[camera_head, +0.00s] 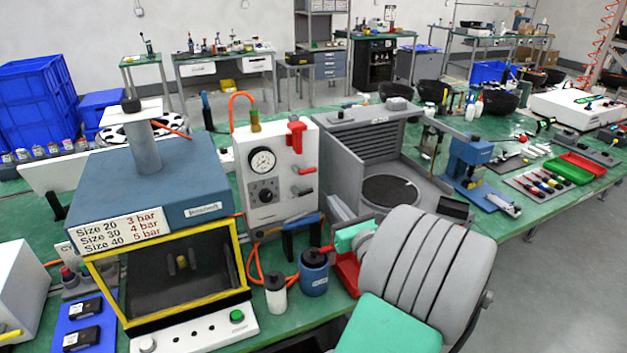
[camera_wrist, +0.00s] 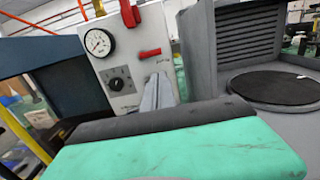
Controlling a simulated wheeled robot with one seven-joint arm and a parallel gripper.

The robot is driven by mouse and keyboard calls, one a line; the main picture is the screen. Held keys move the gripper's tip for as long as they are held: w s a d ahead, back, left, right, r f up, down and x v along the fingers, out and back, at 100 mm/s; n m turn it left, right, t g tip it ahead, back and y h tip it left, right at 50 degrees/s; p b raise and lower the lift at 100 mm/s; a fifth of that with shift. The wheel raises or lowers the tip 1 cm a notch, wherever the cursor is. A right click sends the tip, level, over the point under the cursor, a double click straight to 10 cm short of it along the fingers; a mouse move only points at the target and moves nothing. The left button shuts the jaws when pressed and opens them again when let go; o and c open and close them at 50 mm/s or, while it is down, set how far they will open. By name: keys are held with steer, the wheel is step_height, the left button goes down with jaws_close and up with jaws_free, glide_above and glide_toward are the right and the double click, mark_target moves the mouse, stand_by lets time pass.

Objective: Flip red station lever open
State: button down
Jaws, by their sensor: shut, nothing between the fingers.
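The white station panel (camera_head: 270,165) carries a round gauge (camera_head: 262,161) and a black knob. A red lever (camera_head: 303,170) sticks out sideways on its right half, under a larger red fitting (camera_head: 296,131). In the wrist view the red lever (camera_wrist: 149,53) lies roughly level, and the red fitting (camera_wrist: 130,13) is cut by the top edge. My gripper (camera_wrist: 160,80) is shut and empty, its grey fingers pointing up just below the red lever. I cannot tell whether they touch it. My teal and black gripper body hides the panel's lower part in the wrist view.
A blue-grey press (camera_head: 145,190) with a yellow-framed opening stands left of the panel. A grey enclosure with a dark round plate (camera_head: 390,190) stands right. A white bottle (camera_head: 276,295) and a blue canister (camera_head: 314,272) sit in front, near an orange hose.

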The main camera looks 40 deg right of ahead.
steer(key=p+x, duration=0.1)
steer(key=x, duration=0.9)
